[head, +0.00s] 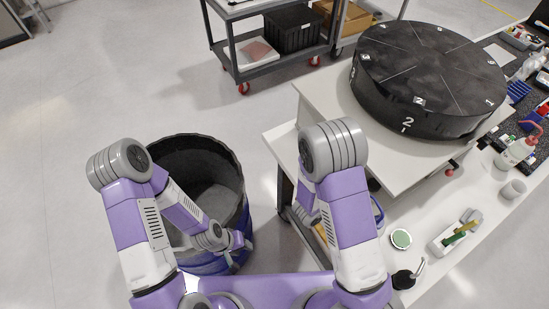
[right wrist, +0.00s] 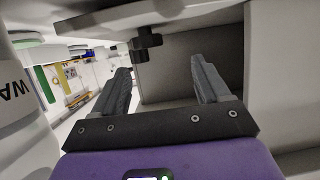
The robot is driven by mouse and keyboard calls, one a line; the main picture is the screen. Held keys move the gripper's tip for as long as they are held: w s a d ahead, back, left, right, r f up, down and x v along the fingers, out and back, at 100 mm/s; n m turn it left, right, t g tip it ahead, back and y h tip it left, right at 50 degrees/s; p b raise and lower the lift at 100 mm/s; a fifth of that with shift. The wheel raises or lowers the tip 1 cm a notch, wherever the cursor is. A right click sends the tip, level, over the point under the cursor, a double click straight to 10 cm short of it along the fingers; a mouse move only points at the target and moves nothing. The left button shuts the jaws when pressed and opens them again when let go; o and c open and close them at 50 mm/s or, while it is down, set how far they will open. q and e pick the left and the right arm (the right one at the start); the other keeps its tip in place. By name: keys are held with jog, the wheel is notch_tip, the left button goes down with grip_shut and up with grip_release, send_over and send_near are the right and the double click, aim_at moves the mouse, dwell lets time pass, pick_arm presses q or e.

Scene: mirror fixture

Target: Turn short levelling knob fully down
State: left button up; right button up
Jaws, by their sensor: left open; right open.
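A black lobed knob (right wrist: 147,43) hangs below a pale surface in the right wrist view, ahead of my right gripper (right wrist: 163,78). The gripper's two grey fingers are spread, with nothing between them; the knob is beyond the tips, nearer the left finger. I cannot tell whether this is the short levelling knob. In the head view my right arm hides its own gripper. My left gripper (head: 240,241) is open over the dark bin at lower left, apart from the fixture. A large black numbered disc (head: 428,75) lies on the white fixture table at upper right.
A dark round bin (head: 190,150) stands by my left arm. A white bench (head: 478,225) at right carries a green-lidded jar (head: 401,239), bottles and tools. A red ball knob (head: 449,172) is below the disc's table. A grey cart (head: 270,55) stands behind.

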jog(key=w+a+b, duration=0.1)
jog(key=w+a, duration=0.2)
jog(key=w+a+t, duration=0.1)
jog(key=w+a, duration=0.1)
jog(key=a, duration=0.2)
jog(key=w+a+n+t+b, duration=0.1)
jog(key=w+a, duration=0.2)
jog(key=shift+w+a+f+b, duration=0.25)
jog(key=shift+w+a+b, duration=0.1)
jog(key=shift+a, duration=0.05)
jog(key=w+a+b, duration=0.3)
jog(key=a, duration=1)
jog(key=shift+w+a+r, duration=0.15)
jog(key=shift+w+a, duration=0.15)
jog(key=shift+a, duration=0.05)
jog(key=shift+s, duration=0.1)
